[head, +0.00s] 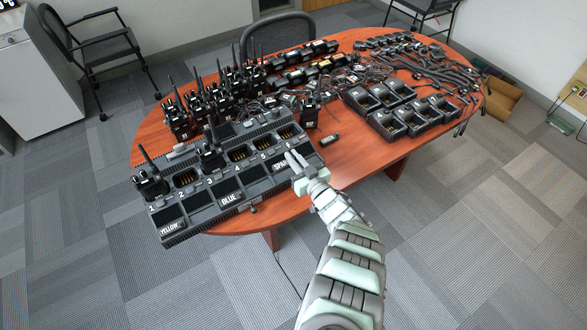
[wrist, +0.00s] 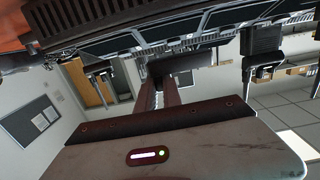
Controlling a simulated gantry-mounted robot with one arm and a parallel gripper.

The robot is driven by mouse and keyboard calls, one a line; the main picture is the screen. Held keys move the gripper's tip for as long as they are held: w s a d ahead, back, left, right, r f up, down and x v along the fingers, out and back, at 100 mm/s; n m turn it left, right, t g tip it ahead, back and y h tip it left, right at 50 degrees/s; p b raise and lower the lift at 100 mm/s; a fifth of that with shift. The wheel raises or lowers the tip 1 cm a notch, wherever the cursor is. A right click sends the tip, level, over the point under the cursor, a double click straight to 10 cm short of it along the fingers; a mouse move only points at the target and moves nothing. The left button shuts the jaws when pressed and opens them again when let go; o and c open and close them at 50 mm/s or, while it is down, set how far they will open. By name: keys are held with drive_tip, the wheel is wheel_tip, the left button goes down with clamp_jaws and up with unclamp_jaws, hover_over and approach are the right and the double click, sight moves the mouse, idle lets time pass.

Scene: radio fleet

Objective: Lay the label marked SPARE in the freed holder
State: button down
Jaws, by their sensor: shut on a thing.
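The SPARE label (head: 280,165) is a black plate with white letters at the right end of the charger's front edge; its right end is hidden by my gripper. My gripper (head: 292,159) is shut on this label. I cannot tell whether the label touches the holder under it. The long black multi-slot charger (head: 206,213) lies along the table's near left edge. Its BLUE label (head: 229,198) and YELLOW label (head: 171,228) sit in the front middle and front left. In the wrist view the charger's dark edge (wrist: 150,20) crosses the top; the label is not clear there.
A radio (head: 150,184) stands in slot 1 and another radio (head: 212,156) stands further along the charger. More radios (head: 178,118) stand behind it. Single chargers (head: 412,117) and tangled cables fill the right side.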

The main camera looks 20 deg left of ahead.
sight(294, 173)
drive_tip(key=shift+f+b, duration=1)
drive_tip(key=shift+f, duration=1.2)
drive_tip(key=shift+f, duration=0.2)
drive_tip(key=c, duration=1.5)
unclamp_jaws()
drive_tip(key=shift+r, duration=0.1)
drive_tip(key=shift+r, duration=0.1)
